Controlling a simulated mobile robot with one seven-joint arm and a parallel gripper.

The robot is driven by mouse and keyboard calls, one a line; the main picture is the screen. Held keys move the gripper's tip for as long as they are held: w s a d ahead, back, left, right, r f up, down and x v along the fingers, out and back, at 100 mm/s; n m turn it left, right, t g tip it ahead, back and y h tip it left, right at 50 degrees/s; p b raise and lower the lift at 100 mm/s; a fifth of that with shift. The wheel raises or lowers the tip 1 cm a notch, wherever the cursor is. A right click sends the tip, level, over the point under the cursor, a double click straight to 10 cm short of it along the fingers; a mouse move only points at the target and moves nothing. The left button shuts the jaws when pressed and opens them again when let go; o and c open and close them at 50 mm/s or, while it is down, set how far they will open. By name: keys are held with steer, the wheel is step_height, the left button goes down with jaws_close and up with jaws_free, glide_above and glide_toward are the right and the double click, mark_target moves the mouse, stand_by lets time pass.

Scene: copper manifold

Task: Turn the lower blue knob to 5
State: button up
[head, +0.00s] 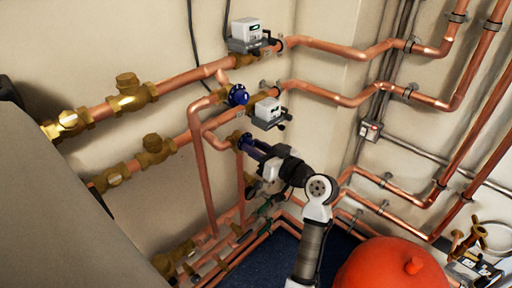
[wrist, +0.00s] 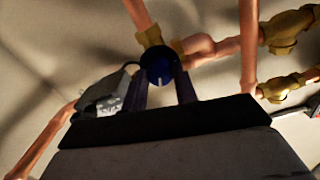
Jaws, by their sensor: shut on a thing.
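The lower blue knob (head: 244,137) sits on the brass valve body of the lower copper pipe run. It is mostly covered by my gripper (head: 252,145) in the head view. In the wrist view the round dark blue knob (wrist: 160,64) sits between the tips of my gripper's two fingers (wrist: 162,86). My gripper is shut on it. A short pale mark shows on the lower part of the knob's face in the wrist view. No numbers can be read. The upper blue knob (head: 237,94) is free, above the lower one.
A grey meter box (head: 267,112) sits close to the right of my gripper, on the lower pipe; another meter (head: 247,32) is above. Copper pipes (head: 200,160) run down beside the valve. A red tank (head: 395,265) stands at the lower right, near my arm.

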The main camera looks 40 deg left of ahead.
steer(key=m+p, duration=0.2)
steer(key=m, duration=0.3)
steer(key=shift+r+m, duration=0.15)
steer(key=shift+m, duration=0.25)
steer(key=m+p, duration=0.2)
steer(key=m, duration=0.1)
steer(key=shift+m+p, duration=0.95)
steer(key=shift+m, duration=0.35)
steer(key=o, duration=1)
steer(key=shift+c, duration=0.2)
steer(key=shift+d, duration=0.1)
steer(key=s+d+b, duration=0.1)
steer(key=d+b, duration=0.3)
steer(key=d, duration=0.9)
steer(key=shift+d, duration=0.35)
